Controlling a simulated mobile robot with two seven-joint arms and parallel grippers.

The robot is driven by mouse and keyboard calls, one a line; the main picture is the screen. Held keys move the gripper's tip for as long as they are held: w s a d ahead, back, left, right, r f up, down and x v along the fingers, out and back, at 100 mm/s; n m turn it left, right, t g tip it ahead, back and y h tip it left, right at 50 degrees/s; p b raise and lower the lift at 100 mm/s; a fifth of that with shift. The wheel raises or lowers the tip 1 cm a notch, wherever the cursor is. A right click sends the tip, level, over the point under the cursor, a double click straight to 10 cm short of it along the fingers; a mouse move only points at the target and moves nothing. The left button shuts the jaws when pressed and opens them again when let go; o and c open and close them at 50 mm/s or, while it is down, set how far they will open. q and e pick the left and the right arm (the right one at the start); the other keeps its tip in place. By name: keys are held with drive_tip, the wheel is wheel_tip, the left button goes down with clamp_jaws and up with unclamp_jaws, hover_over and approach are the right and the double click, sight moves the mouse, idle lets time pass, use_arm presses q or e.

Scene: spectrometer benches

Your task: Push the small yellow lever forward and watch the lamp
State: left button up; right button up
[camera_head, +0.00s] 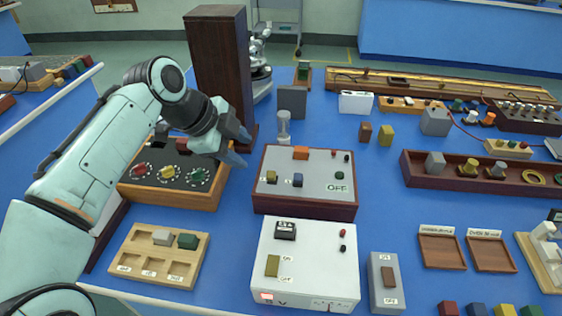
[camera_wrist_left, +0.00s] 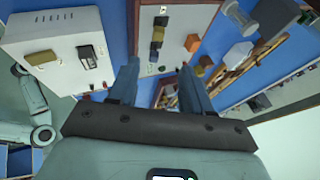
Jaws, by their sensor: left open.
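A small olive-yellow lever (camera_head: 272,177) stands on the grey top of a wooden-sided box (camera_head: 318,163), left of a blue lever (camera_head: 298,180). An orange block-like piece (camera_head: 301,153), possibly the lamp, sits at the back; I cannot tell whether it is lit. A larger olive-yellow lever (camera_head: 272,265) stands on the white box (camera_head: 320,262) in front, with a small reddish light (camera_head: 266,296) on its front face. My left gripper (camera_head: 240,147) is open and empty, left of the grey-topped box and apart from both levers. Its fingers (camera_wrist_left: 157,85) show in the left wrist view.
A tall dark wooden block (camera_head: 219,65) stands behind my left gripper. A black panel with coloured knobs (camera_head: 167,172) lies below it. A wooden tray (camera_head: 155,255) and a grey switch box (camera_head: 386,282) are in front.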

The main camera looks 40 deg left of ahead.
sight(270, 174)
use_arm(q)
drive_tip(key=b+x, duration=0.1)
drive_tip(key=x, duration=0.2)
drive_tip(key=b+x, duration=0.1)
drive_tip(key=x, duration=0.3)
drive_tip(key=b+x, duration=0.1)
drive_tip(key=x, duration=0.2)
drive_tip(key=shift+f, duration=0.45)
drive_tip(key=shift+w+d+f, duration=0.15)
drive_tip(key=shift+w+f, duration=0.1)
drive_tip(key=shift+f, duration=0.1)
drive_tip(key=shift+w+d+f+b, duration=0.1)
drive_tip(key=shift+w+f+b, duration=0.25)
drive_tip(key=shift+f+b, duration=0.1)
use_arm(e)
drive_tip(key=w+d+f+t+h, duration=0.1)
drive_tip(key=w+d+f, duration=0.2)
drive_tip(key=f, duration=0.2)
drive_tip(key=shift+r, duration=0.1)
use_arm(q)
clamp_jaws()
use_arm(e)
drive_tip(key=shift+w+a+r, duration=0.1)
